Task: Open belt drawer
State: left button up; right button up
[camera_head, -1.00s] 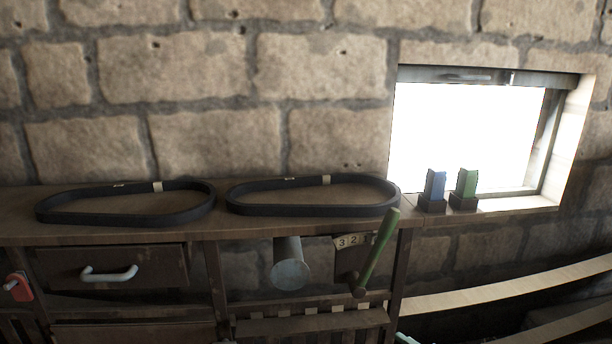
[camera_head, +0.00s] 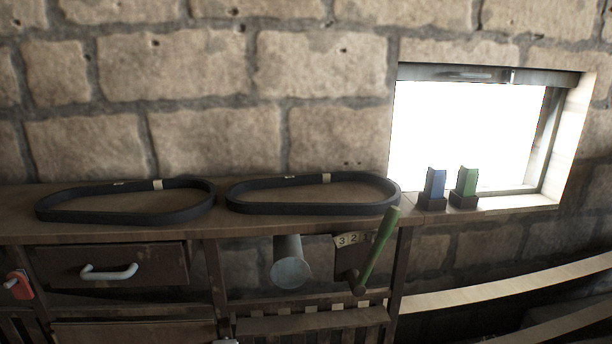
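A dark wooden drawer (camera_head: 150,259) with a pale curved handle (camera_head: 108,272) sits under the shelf top at the lower left and looks closed. Two black belts lie flat on the shelf top above, a left belt (camera_head: 125,217) and a right belt (camera_head: 313,209). Neither of my grippers shows clearly in the head view. A small pale piece at the bottom edge, below the cabinet, is too little to identify.
A green lever (camera_head: 380,246) stands by a number plate (camera_head: 353,239), with a grey cylinder (camera_head: 291,264) to its left. A red piece (camera_head: 19,286) is at the far left. Blue (camera_head: 435,184) and green (camera_head: 467,182) blocks stand by the window. Pale beams run at lower right.

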aim_at(170, 263)
jog(key=u, duration=0.1)
jog(key=k, duration=0.45)
jog(key=u, duration=1.6)
jog(key=i, duration=0.95)
jog(key=z, duration=0.85)
jog(key=i, duration=0.6)
jog(key=z, duration=0.55)
